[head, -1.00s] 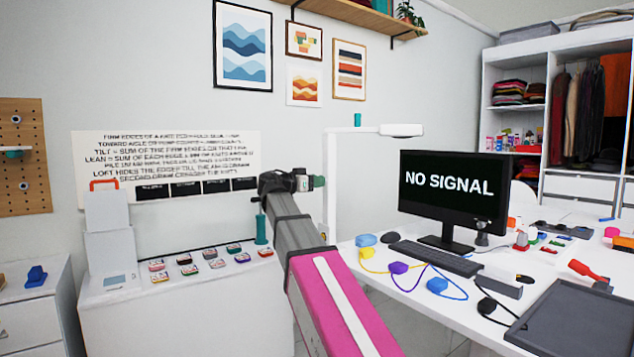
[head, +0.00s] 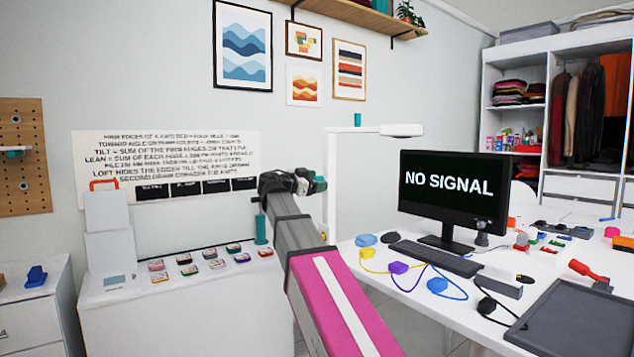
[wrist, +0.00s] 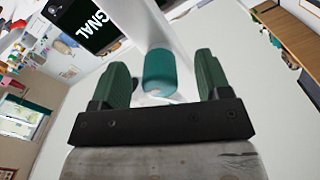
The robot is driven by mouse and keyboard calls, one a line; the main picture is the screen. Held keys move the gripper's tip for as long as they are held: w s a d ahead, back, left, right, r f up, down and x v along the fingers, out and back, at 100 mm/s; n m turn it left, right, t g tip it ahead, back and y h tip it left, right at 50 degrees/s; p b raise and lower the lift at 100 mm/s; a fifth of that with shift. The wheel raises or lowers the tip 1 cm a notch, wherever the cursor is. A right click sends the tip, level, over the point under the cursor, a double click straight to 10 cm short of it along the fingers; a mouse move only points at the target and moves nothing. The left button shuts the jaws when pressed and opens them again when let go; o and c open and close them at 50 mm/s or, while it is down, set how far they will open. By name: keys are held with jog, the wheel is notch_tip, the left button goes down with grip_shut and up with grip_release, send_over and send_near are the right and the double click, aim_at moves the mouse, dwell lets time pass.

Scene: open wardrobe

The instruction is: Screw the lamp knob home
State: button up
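The white desk lamp (head: 331,185) has an upright post, a horizontal arm and a flat head (head: 401,130). A small teal knob (head: 357,120) stands upright on top of its arm. My gripper (head: 319,184) is left of the post and lower than the knob in the head view. In the wrist view my gripper (wrist: 158,78) is open, with a green finger on each side of a teal cylinder (wrist: 159,72), which looks like the knob. Gaps show on both sides of it. A white lamp part lies behind it. I cannot tell its depth relative to the fingertips.
The monitor (head: 453,191) stands right of the lamp. Cables and coloured blocks lie on the white desk (head: 400,318). Space above the cabinet is mostly free.

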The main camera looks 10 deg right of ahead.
jog(key=shift+a, duration=0.1)
jog(key=v, duration=0.7)
jog(key=shift+s+a, duration=0.2)
jog(key=shift+a, duration=0.2)
dwell(0.5)
jog(key=s+d+f+n+g+y, duration=0.1)
jog(key=d+f+n+y, duration=0.15)
jog(key=f, duration=0.85)
jog(key=s+d+f+n+g+y, duration=0.15)
jog(key=f+n, duration=0.25)
jog(key=f, duration=0.7)
jog(key=s+d+f+n+y, duration=0.1)
jog(key=f+n+y, duration=0.25)
jog(key=f, duration=0.75)
jog(key=s+f+n+g+y, duration=0.1)
jog(key=s+f+n+y, duration=0.1)
jog(key=s+f, duration=0.3)
jog(key=s+a+f+n+g+y, duration=0.1)
jog(key=s+f, duration=0.5)
jog(key=f, duration=0.6)
jog(key=s+f+n+g+y, duration=0.2)
jog(key=s+f+n+y, duration=0.3)
jog(key=f, duration=0.4)
jog(key=shift+s+a+f+y, duration=0.35)
jog(key=shift+s+y, duration=0.2)
jog(key=shift+s, duration=0.15)
jog(key=shift+g, duration=0.25)
jog(key=shift+c, duration=0.3)
